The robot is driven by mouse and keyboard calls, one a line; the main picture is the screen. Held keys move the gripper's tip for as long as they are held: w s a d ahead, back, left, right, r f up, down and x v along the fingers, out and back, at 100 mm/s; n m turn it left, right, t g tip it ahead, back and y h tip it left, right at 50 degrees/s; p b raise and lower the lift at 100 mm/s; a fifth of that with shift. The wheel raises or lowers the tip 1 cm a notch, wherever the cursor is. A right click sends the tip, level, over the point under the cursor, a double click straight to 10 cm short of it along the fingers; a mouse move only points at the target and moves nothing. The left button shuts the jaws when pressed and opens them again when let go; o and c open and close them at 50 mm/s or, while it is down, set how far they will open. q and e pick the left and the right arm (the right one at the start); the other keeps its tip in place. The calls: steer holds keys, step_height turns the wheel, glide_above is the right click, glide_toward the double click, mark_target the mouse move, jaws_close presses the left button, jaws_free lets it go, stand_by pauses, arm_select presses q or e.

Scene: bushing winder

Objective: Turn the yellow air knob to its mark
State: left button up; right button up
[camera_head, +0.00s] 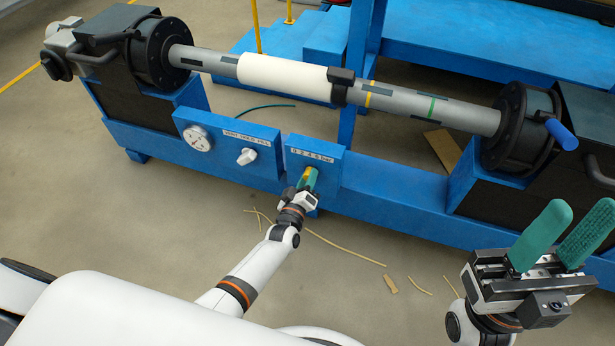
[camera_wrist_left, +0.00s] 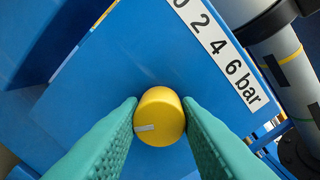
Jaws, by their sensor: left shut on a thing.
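The yellow air knob (camera_wrist_left: 162,108) is a round yellow cap with a white pointer line, on a blue panel (camera_wrist_left: 110,75). In the left wrist view the line lies on the knob's lower left, pointing left. A white scale label (camera_wrist_left: 218,50) reading "0 2 4 6 bar" is above and right of the knob. My left gripper (camera_wrist_left: 161,118) is shut on the knob, one green finger on each side. In the head view my left gripper (camera_head: 310,178) mostly hides the knob. My right gripper (camera_head: 552,238) is open and empty, at the lower right.
A panel with a white dial (camera_head: 198,138) and a white knob (camera_head: 246,156) stands left of the air panel. A grey shaft with a white sleeve (camera_head: 283,76) runs above, between two dark chucks. Thin strips (camera_head: 345,248) lie on the floor in front.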

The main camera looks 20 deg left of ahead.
arm_select(q)
steer(key=shift+f+m, duration=0.1)
steer(key=shift+m, duration=1.1)
steer(key=o, duration=1)
steer(key=shift+s+p, duration=0.1)
steer(key=shift+p, duration=0.2)
